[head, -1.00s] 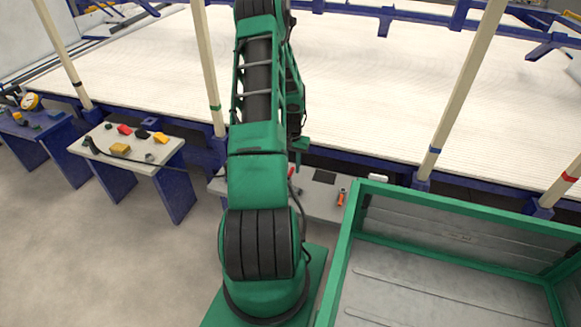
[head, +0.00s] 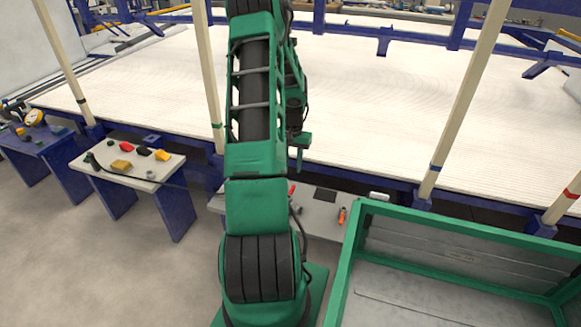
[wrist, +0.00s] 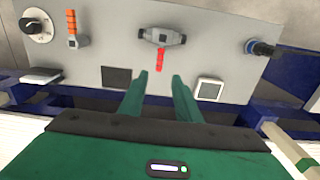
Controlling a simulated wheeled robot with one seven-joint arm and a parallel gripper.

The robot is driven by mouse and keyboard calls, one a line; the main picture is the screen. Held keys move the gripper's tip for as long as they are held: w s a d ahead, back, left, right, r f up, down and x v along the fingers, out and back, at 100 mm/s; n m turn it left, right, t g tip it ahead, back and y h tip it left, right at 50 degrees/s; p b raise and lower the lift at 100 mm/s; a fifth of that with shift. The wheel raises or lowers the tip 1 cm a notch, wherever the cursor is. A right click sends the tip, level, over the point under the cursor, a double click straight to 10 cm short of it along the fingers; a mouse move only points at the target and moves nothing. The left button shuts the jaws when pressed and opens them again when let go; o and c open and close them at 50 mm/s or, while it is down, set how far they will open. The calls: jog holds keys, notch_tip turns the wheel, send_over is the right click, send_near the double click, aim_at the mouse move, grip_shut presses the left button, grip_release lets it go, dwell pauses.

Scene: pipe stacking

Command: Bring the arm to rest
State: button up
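My gripper shows in the wrist view (wrist: 157,85) with its two green fingers apart and nothing between them. It is over or in front of a grey panel (wrist: 215,50) with a red-handled valve (wrist: 160,50), an orange-handled part (wrist: 72,30) and a black knob (wrist: 37,27). In the head view my green arm stands upright in the middle. A green part near the arm's end (head: 301,142) hangs at its right side, above the edge of the white ribbed bed (head: 400,100). The fingers are too small to judge there.
A green-framed crate (head: 455,226) with grey walls stands at the lower right, empty where visible. A small table (head: 110,170) with red, yellow and black items stands at the left. Pale upright posts (head: 466,90) rise along the bed's blue frame. The grey floor at lower left is clear.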

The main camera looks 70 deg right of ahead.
dwell(0.3)
jog(key=w+a+r+n, duration=0.3)
jog(key=w+a+r, duration=0.3)
jog(key=a+r, duration=0.35)
jog(key=w+a+r+n, duration=0.2)
jog(key=w+a+r, duration=0.3)
jog(key=a+r, duration=0.5)
jog(key=s+a+r+n, duration=0.2)
jog(key=a, duration=0.6)
jog(key=s+a+r+n, duration=0.2)
jog(key=s+a, duration=0.1)
jog(key=a, duration=0.6)
jog(key=s+a+r+n, duration=0.2)
jog(key=s+a, duration=0.1)
jog(key=a, duration=0.5)
jog(key=shift+s+a+n, duration=0.15)
jog(key=shift+n, duration=0.15)
